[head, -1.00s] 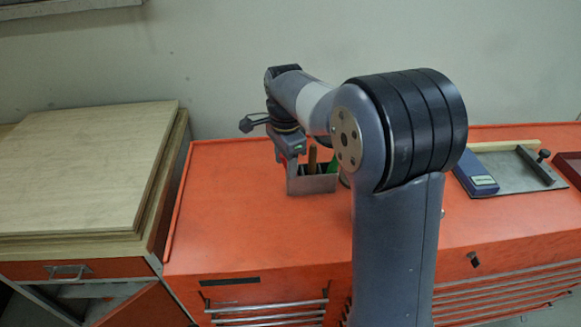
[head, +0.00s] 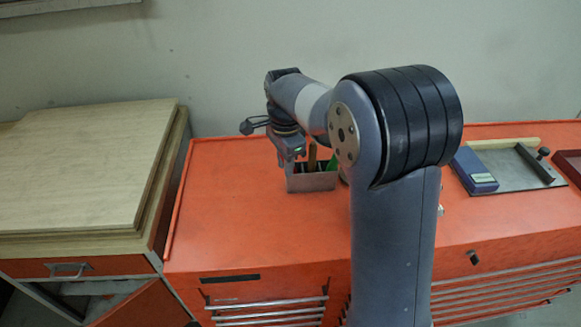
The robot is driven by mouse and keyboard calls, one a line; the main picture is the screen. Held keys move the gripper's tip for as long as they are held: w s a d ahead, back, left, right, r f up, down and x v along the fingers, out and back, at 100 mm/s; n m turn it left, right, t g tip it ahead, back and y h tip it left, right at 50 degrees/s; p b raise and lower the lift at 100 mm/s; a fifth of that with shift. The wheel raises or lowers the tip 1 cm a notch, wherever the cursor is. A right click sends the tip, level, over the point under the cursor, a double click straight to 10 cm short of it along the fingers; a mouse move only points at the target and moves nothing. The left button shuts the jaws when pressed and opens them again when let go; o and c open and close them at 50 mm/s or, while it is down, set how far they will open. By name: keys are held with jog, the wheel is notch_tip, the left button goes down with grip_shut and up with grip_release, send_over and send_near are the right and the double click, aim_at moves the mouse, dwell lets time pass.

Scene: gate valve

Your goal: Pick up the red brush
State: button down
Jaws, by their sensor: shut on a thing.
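My gripper (head: 291,158) is small and far off in the head view, at the left end of the grey metal holder box (head: 311,184) on the orange cabinet top. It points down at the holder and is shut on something. The thing in the jaws fits the red brush, but the brush does not show clearly now, hidden by the gripper and the holder wall. A brown wooden handle (head: 312,156) and a green item (head: 332,163) stand in the holder just right of the gripper.
My arm covers the middle of the orange cabinet top (head: 230,215). A metal plate (head: 520,170) with a blue-grey box (head: 474,170) lies at the right. Wooden boards (head: 80,165) are stacked at the left. The cabinet top left of the holder is clear.

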jog(key=shift+r, duration=0.1)
jog(key=s+a+r+b, duration=0.1)
jog(key=s+a+r, duration=0.15)
jog(key=r, duration=0.85)
jog(key=s+b, duration=0.4)
jog(key=s, duration=0.9)
jog(key=shift+a, duration=0.35)
jog(key=shift+r, duration=0.1)
